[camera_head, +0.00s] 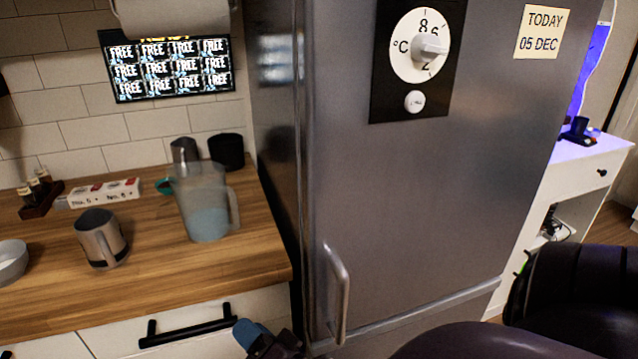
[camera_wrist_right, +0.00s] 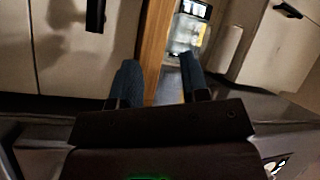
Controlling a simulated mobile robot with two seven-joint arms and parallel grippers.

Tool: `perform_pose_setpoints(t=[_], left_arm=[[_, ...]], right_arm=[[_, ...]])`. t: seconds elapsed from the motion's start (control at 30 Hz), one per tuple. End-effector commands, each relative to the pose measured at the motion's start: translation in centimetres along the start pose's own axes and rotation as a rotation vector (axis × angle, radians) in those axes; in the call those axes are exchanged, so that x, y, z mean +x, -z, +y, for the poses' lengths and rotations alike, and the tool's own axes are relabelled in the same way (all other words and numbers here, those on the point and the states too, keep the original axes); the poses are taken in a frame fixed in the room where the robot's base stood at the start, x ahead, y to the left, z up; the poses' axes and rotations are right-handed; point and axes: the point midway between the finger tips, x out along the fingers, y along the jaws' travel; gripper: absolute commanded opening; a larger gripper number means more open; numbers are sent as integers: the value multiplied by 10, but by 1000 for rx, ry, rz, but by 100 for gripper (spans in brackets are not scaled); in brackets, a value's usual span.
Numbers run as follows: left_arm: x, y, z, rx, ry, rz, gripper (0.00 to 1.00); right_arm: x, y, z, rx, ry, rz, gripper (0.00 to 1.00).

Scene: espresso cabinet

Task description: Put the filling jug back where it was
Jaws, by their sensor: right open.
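The filling jug (camera_head: 206,203), a clear jug with pale bluish contents and a handle on its right, stands upright on the wooden counter (camera_head: 160,290), near the fridge-side end. It also shows small at the top of the right wrist view (camera_wrist_right: 186,38). My right gripper (camera_head: 262,338) is low in front of the drawers, below the counter's front edge and apart from the jug. In the wrist view its two blue-grey fingers (camera_wrist_right: 160,82) are spread with nothing between them. My left gripper is not in view.
A steel pitcher (camera_head: 100,240) stands left of the jug; a black canister (camera_head: 227,151) and a dark grey vessel (camera_head: 184,150) stand behind it. The tall steel fridge (camera_head: 430,190) with its handle (camera_head: 338,292) borders the counter on the right. The counter's front strip is clear.

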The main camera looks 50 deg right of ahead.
Motion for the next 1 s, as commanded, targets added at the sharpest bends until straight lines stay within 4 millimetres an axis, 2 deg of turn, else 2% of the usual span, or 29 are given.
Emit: perform_pose_setpoints(t=[0.1, 0.2, 0.3, 0.43, 0.6, 1.0], left_arm=[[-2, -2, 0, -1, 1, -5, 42], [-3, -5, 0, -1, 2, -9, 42], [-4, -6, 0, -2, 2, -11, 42], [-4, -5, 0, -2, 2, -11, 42], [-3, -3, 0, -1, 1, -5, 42], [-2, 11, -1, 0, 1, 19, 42]], right_arm=[[-38, -23, 39, -345, -107, -193, 42], [-73, -36, 73, -617, -189, -358, 42], [-106, -41, 101, -837, -256, -501, 42], [-136, -41, 125, -1027, -313, -631, 42], [-150, -39, 135, -1119, -338, -692, 42], [-150, -36, 131, -1118, -338, -686, 42]])
